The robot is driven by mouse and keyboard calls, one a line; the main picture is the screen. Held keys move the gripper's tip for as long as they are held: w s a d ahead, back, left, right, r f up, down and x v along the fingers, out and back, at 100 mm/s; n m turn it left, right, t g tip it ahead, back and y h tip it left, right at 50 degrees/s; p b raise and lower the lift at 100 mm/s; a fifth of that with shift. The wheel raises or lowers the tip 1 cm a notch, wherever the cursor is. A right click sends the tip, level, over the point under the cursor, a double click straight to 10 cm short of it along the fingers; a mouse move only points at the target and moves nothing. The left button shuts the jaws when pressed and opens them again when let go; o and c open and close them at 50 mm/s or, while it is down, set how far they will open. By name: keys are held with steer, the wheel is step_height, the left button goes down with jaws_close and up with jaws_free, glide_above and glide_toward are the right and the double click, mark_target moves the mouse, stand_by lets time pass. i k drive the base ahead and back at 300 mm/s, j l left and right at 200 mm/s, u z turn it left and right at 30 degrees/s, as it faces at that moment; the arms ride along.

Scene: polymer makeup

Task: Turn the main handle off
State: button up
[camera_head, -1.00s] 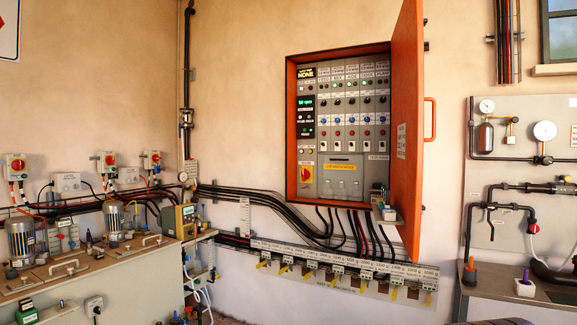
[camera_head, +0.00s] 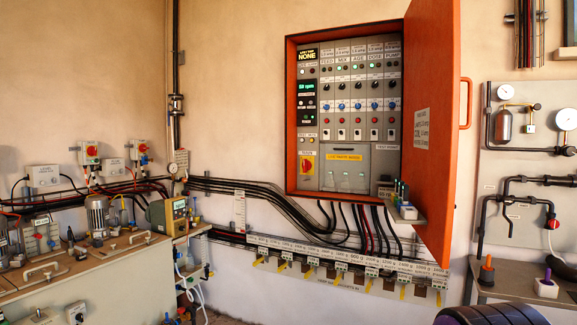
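The open orange control cabinet (camera_head: 291,120) hangs on the wall in the middle of the head view. A green display (camera_head: 306,87) and several green lamps are lit. My gripper is not in view.
The cabinet door (camera_head: 436,130) stands open to the right, sticking out into the room. Cables run below the cabinet. A dark rounded shape (camera_head: 490,315) fills the bottom right edge; I cannot tell what it is.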

mark_target(307, 165)
steer(key=i+j+z, duration=0.1)
steer(key=i+j, duration=0.25)
steer(key=i, duration=0.25)
steer(key=i+j, duration=0.4)
steer(key=i, duration=0.2)
steer(key=i+j+z, duration=0.15)
steer(key=i+j, duration=0.25)
steer(key=i, duration=0.2)
